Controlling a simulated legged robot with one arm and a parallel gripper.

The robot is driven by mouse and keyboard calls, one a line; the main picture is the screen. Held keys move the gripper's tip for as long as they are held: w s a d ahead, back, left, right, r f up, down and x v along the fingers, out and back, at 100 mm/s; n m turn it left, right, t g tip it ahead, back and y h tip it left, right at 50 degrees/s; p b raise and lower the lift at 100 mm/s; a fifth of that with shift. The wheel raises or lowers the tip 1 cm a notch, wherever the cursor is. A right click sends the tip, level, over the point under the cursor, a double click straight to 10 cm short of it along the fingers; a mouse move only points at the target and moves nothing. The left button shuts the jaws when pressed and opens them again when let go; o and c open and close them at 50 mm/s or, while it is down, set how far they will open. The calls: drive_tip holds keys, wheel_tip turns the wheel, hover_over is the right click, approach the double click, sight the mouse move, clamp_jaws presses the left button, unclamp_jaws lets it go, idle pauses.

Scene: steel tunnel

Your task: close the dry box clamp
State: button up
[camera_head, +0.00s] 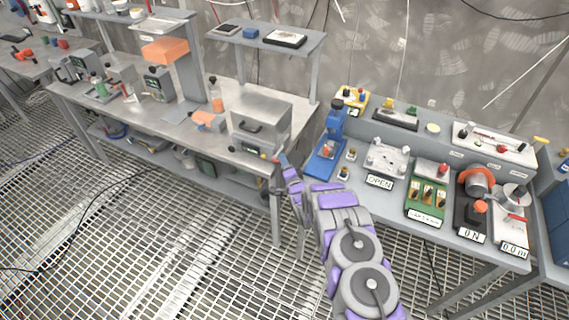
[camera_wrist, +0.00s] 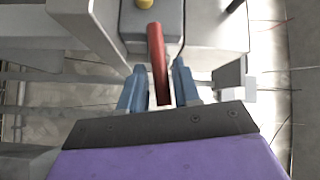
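A grey metal box with a dark front handle, which looks like the dry box (camera_head: 262,112), stands at the right end of the left bench. A red lever, likely its clamp, shows in the wrist view (camera_wrist: 158,60), rising from a grey block with a yellow knob (camera_wrist: 146,3). My gripper (camera_head: 281,161) is at the box's front right corner. In the wrist view my gripper (camera_wrist: 158,84) has its two blue fingers apart, one on each side of the lever's end, with gaps visible. In the head view the clamp is mostly hidden or too small to read.
The right bench carries a blue press (camera_head: 329,145), an OPEN sign (camera_head: 379,181) and several instruments close to my arm. A shelf (camera_head: 268,42) stands behind the box.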

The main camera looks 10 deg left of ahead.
clamp_jaws()
idle(0.3)
drive_tip(key=shift+r+n+g, duration=0.2)
drive_tip(key=shift+n+g, duration=0.1)
idle(0.3)
drive_tip(key=shift+w+a+r+n+g+h+p, duration=0.1)
drive_tip(key=shift+a+r+n+g+h+p, duration=0.1)
drive_tip(key=shift+r+n+g+h+p, duration=0.45)
drive_tip(key=shift+w+a+r+n+g+h+p, duration=0.1)
drive_tip(key=shift+a+r+n+g+h+p, duration=0.15)
drive_tip(key=shift+r+n+g+p, duration=0.15)
drive_tip(key=shift+a+r+n+g+h+p, duration=0.15)
drive_tip(key=shift+r+n+h+p, duration=0.1)
drive_tip(key=shift+n+p, duration=0.15)
drive_tip(key=shift+w+a+r+n+g+h+p, duration=0.15)
drive_tip(key=shift+a+r+n+g+h+p, duration=0.35)
drive_tip(key=shift+n+g+h, duration=0.4)
drive_tip(key=p, duration=0.1)
drive_tip(key=a+n+h+p, duration=0.1)
drive_tip(key=p, duration=0.1)
drive_tip(key=shift+w+r+g, duration=0.15)
drive_tip(key=shift+r+g, duration=0.05)
drive_tip(key=shift+g, duration=0.2)
drive_tip(key=shift+h+p, duration=0.25)
drive_tip(key=shift+p, duration=0.15)
drive_tip(key=shift+w+f, duration=0.1)
